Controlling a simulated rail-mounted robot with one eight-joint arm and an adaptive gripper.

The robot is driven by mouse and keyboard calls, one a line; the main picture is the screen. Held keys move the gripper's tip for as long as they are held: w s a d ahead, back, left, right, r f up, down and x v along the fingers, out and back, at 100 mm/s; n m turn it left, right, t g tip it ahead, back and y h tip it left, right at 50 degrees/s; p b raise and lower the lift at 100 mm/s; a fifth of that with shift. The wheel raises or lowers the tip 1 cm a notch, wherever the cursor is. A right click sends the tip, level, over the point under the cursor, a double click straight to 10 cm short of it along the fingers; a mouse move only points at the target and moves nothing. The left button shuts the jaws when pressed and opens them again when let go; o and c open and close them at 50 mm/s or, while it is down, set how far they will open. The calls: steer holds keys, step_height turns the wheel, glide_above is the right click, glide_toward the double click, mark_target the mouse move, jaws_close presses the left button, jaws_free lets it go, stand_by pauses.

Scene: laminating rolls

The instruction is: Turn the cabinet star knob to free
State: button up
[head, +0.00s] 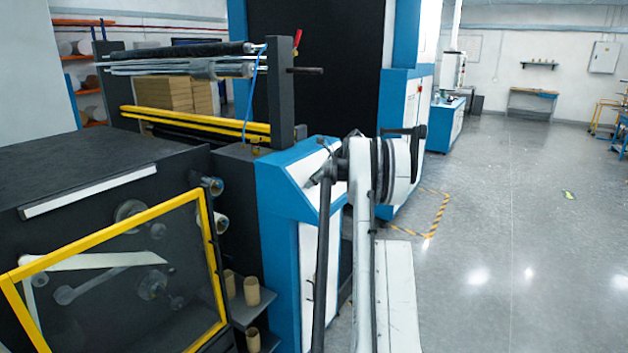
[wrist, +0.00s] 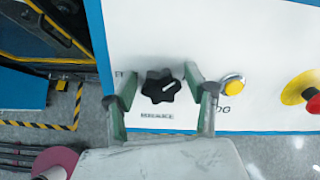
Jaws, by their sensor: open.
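The black star knob (wrist: 161,86) sits on the white cabinet panel (wrist: 190,35) in the wrist view. A short white mark on its face points to the right and slightly up. Small lettering below it is too blurred to read. My gripper (wrist: 161,77) is open, with one grey-green finger to the left of the knob and one to the right. I cannot tell whether either finger touches it. In the head view my arm stands in front of the blue and white cabinet (head: 285,185), and the knob and fingers cannot be made out.
A yellow button (wrist: 233,84) sits just right of the right finger, and a red emergency stop on a yellow base (wrist: 300,88) is further right. A yellow-framed guard (head: 212,245) stands left of the cabinet. Grey floor (head: 490,250) is open to the right.

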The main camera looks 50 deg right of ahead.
steer(key=c, duration=1.2)
